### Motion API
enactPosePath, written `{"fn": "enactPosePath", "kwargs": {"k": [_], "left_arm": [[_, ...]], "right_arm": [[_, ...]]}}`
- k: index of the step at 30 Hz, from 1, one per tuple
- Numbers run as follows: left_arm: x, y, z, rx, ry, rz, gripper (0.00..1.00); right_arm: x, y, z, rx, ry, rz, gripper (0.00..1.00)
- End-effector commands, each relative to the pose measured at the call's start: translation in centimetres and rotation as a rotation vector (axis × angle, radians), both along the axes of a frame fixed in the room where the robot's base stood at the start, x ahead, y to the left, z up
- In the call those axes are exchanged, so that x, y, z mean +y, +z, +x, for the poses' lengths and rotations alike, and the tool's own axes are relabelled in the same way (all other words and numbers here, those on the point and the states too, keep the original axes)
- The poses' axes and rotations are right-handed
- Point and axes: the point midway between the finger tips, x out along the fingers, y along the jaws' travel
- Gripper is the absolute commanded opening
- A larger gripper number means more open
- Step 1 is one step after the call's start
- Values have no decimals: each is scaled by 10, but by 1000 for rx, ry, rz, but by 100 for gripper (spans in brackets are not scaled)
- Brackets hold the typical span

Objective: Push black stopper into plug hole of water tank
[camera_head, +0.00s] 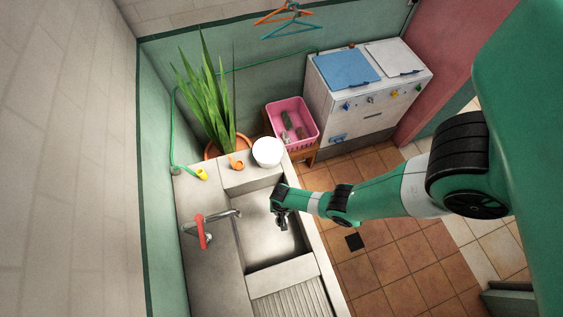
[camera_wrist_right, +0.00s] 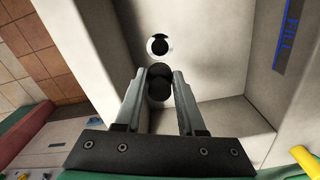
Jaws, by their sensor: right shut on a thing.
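The water tank (camera_head: 268,242) is a grey basin set into the counter in the head view. In the right wrist view its plug hole (camera_wrist_right: 160,47) is a dark opening with a pale metal ring in the tank floor (camera_wrist_right: 195,35). My right gripper (camera_head: 281,222) hangs over the tank in the head view. In the wrist view the gripper (camera_wrist_right: 160,82) is shut on the round black stopper (camera_wrist_right: 158,86). The stopper appears just below the plug hole in that picture, apart from the ring; its height above the floor is unclear. My left gripper is out of view.
A faucet with a red handle (camera_head: 201,238) reaches over the tank's left side. A ribbed drainboard (camera_head: 290,299) lies in front. A blue FILL mark (camera_wrist_right: 288,35) is on the tank wall.

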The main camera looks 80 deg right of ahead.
Motion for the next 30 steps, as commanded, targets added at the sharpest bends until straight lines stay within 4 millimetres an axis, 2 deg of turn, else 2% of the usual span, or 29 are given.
{"fn": "enactPosePath", "kwargs": {"k": [1, 30], "left_arm": [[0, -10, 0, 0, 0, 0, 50], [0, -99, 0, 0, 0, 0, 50]], "right_arm": [[0, -10, 0, 0, 0, 0, 0], [0, -100, 0, 1, 0, 0, 0]]}}
